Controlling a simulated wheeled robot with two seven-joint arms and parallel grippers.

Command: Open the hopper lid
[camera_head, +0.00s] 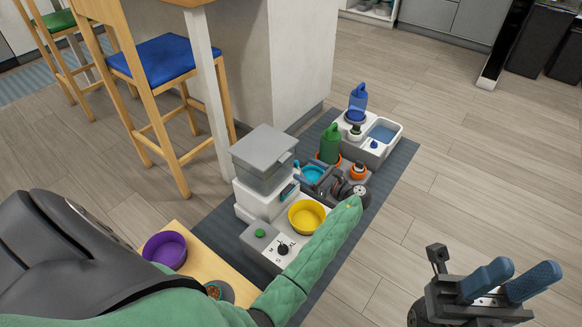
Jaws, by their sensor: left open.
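The hopper (262,176) is a pale feeder with a see-through upper bin, standing upright on the mat. Its flat grey hopper lid (264,143) lies across the top and looks closed. My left gripper (301,181) is just right of the hopper, below lid height, with its blue-tipped fingers apart and pointing left. I cannot tell whether it touches the hopper. The green-sleeved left arm hides part of the base. My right gripper (531,268) is far right over bare floor, its blue fingers apart and empty.
A yellow bowl (307,217) sits in front of the hopper, by a control dial (283,249). Green (330,143) and blue (358,98) bottles stand behind. A purple bowl (165,250) is left.

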